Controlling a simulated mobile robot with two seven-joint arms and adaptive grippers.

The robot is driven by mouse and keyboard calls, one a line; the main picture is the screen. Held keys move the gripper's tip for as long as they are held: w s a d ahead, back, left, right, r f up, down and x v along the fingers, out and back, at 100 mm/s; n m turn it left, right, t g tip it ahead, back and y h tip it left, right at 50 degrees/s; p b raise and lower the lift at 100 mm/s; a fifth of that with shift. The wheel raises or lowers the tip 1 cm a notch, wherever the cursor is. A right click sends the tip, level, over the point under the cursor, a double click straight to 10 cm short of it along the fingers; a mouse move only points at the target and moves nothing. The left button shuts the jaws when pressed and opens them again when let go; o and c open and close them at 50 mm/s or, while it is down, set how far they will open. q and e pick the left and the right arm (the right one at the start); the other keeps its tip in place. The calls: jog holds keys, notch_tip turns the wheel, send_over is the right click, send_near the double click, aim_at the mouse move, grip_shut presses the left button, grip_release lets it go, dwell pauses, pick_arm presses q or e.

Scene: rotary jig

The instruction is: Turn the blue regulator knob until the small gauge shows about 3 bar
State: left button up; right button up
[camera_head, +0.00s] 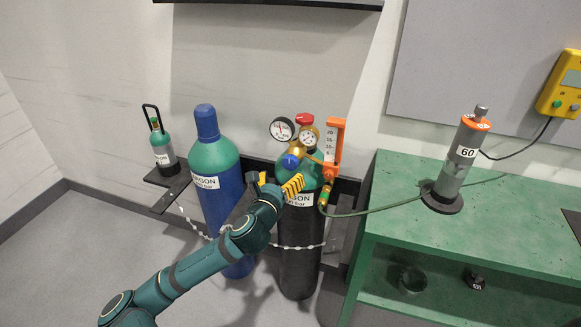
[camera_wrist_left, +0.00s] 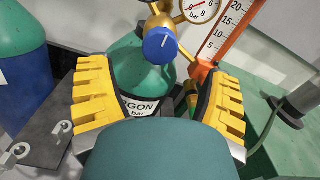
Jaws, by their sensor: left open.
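The blue regulator knob (camera_head: 291,161) sits low on the brass regulator of the black, green-shouldered argon cylinder. In the left wrist view the knob (camera_wrist_left: 158,46) faces me and carries a short white mark. The small gauge (camera_head: 309,136) is above and right of the knob. It shows partly in the left wrist view (camera_wrist_left: 200,9), cut off by the top edge; I cannot read its value surely. My left gripper (camera_head: 278,183) is open, its yellow fingers (camera_wrist_left: 158,100) wide apart and empty. The knob lies beyond the fingertips, apart from them. My right gripper is not in view.
A larger gauge (camera_head: 282,130) and an orange flow meter (camera_head: 333,150) flank the small gauge. A blue cylinder (camera_head: 222,205) stands left. A hose (camera_head: 375,211) runs right over the green bench (camera_head: 400,180). A chain (camera_head: 290,247) crosses the cylinders.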

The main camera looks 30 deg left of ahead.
aim_at(289, 164)
pick_arm(q)
jog(key=b+x, duration=0.1)
jog(key=x, duration=0.6)
jog(key=shift+w, duration=0.2)
jog(key=c, duration=1.2)
